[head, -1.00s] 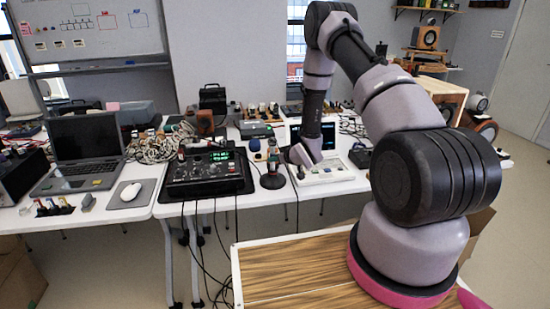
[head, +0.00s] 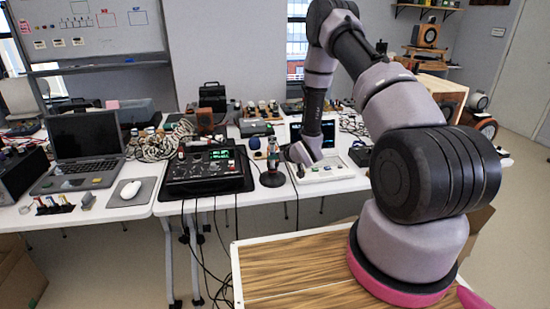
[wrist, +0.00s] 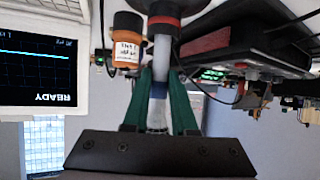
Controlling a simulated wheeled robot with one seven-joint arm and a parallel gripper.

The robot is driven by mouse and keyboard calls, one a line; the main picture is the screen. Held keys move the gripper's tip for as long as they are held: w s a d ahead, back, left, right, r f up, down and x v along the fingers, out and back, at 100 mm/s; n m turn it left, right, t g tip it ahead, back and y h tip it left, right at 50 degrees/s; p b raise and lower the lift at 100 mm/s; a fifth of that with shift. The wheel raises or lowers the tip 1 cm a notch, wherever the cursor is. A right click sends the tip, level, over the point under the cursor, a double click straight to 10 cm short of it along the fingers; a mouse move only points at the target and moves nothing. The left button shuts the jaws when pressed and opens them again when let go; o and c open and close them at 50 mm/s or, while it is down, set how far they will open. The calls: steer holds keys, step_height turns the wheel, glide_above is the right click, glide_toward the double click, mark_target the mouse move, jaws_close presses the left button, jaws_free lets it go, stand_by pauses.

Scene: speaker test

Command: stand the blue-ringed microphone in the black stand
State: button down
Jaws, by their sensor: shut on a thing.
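The blue-ringed microphone (wrist: 158,88) is a pale shaft with a blue band, held between the green fingers of my gripper (wrist: 158,105) in the wrist view, which is upside down. Its far end meets a black, red-ringed part of the black stand (wrist: 165,22); I cannot tell how deep it sits. In the head view the black stand (head: 272,180) is on the white table, with the upright microphone (head: 272,156) directly above its base. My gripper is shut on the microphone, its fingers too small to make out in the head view.
An orange jar with a black part (wrist: 127,45) is close beside the microphone. A black mixer (head: 205,168) with green digits is left of the stand, and a white device (head: 325,172) is right. A blue ball (head: 255,143) is just behind. Cables hang from the table's front.

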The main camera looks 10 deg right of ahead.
steer(key=shift+f, duration=0.5)
stand_by(0.3)
steer(key=c, duration=0.6)
jaws_free()
steer(key=shift+c, duration=0.2)
steer(key=v, duration=1.1)
steer(key=s+d+r+m+g+h, duration=0.1)
steer(key=s+d+r+m+h, duration=0.15)
steer(key=r, duration=1.05)
steer(key=s+d+r+m+h, duration=0.15)
steer(key=d+r, duration=0.25)
steer(key=r, duration=0.9)
steer(key=s+a+r+m+g, duration=0.1)
steer(key=s+r, duration=0.4)
steer(key=s, duration=0.3)
steer(key=s+a+r+m+g+y, duration=0.1)
steer(key=s+a+r+m, duration=0.1)
steer(key=s+r, duration=0.3)
steer(key=s+a+r+m+g, duration=0.1)
steer(key=s+r, duration=0.4)
steer(key=s, duration=0.7)
steer(key=shift+s+a+r+m+y, duration=0.15)
steer(key=shift+s+a+m+y, duration=0.2)
steer(key=shift+a, duration=0.25)
